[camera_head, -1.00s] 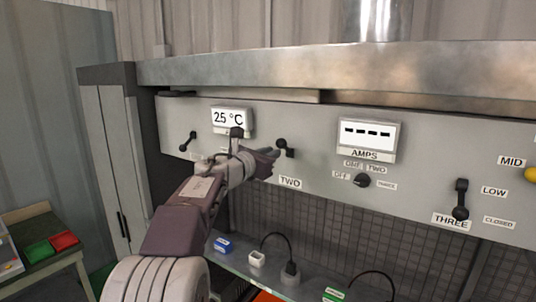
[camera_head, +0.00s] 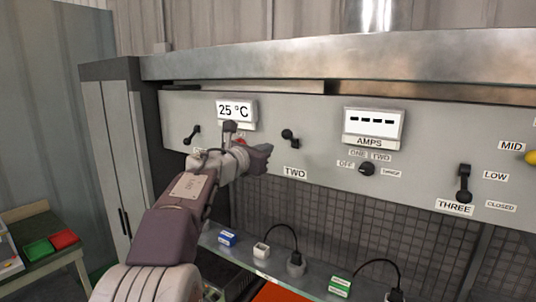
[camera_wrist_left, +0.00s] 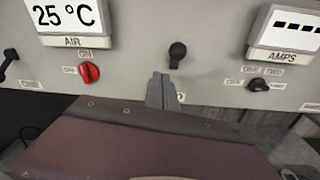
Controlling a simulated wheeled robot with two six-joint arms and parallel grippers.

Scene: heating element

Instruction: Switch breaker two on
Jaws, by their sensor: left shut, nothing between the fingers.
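Breaker two is a black lever (camera_head: 291,139) on the grey panel, above the label "TWO" (camera_head: 294,173). In the left wrist view its dark knob (camera_wrist_left: 177,50) stands just above my fingertips. My left gripper (camera_head: 262,156) is shut and empty, left of and slightly below the lever, with a small gap in view. In the left wrist view the shut fingers (camera_wrist_left: 161,90) cover most of the "TWO" label. Whether the lever is on or off cannot be read. My right gripper is not in view.
Left of the lever are a 25 °C display (camera_head: 235,111) and a red knob (camera_wrist_left: 89,73), partly behind my arm in the head view. Right are the AMPS display (camera_head: 374,127), a selector knob (camera_head: 367,169) and breaker three (camera_head: 464,183).

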